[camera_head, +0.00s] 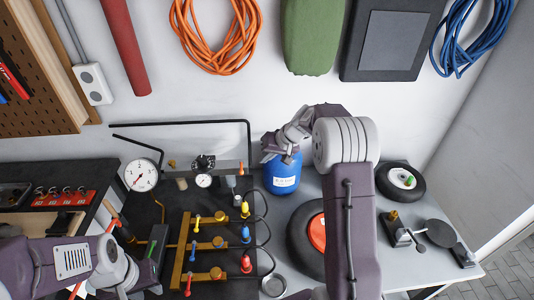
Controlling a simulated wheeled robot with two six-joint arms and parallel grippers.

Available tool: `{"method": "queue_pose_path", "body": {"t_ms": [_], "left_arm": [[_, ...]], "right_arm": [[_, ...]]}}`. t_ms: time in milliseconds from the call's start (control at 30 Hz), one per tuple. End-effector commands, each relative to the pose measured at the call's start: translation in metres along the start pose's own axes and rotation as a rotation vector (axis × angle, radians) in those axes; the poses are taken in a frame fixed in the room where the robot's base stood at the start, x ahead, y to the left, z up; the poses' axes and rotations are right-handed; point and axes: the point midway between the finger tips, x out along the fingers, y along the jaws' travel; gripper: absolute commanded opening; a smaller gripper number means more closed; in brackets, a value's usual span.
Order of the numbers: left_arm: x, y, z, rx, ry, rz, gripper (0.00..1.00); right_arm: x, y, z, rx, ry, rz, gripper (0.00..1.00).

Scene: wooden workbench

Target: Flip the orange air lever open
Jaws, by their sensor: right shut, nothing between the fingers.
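A small orange lever (241,168) stands upright on the grey rail at the back of the black bench panel, to the right of the small gauge. My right gripper (268,154) is shut and empty, just above and to the right of that lever, over the top of the blue canister (283,177). I cannot tell whether it touches the canister. My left gripper (150,270) is low at the left, near the brass manifold (181,250); its fingers are too unclear to tell open from shut.
The manifold carries several yellow, blue and red knobs. A large pressure gauge (141,175) stands at the back left. A tyre with a red hub (317,232) and a small wheel (401,181) lie on the right. A round metal dish (273,285) is at the front.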

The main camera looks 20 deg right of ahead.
Motion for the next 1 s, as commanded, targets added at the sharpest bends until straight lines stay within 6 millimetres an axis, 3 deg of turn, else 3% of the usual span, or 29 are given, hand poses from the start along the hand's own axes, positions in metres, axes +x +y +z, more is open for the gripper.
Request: {"method": "queue_pose_path", "body": {"t_ms": [200, 400, 1000], "left_arm": [[-0.011, 0.000, -0.001, 0.000, 0.000, 0.000, 0.31], [-0.025, 0.001, -0.003, 0.000, 0.000, 0.000, 0.31], [-0.025, 0.001, -0.003, 0.000, 0.000, 0.000, 0.31]], "right_arm": [[0.046, -0.001, 0.000, 0.001, -0.004, 0.000, 0.00], [0.061, -0.026, 0.001, -0.001, -0.001, -0.001, 0.00], [0.069, -0.033, 0.003, 0.010, 0.004, 0.005, 0.00]]}}
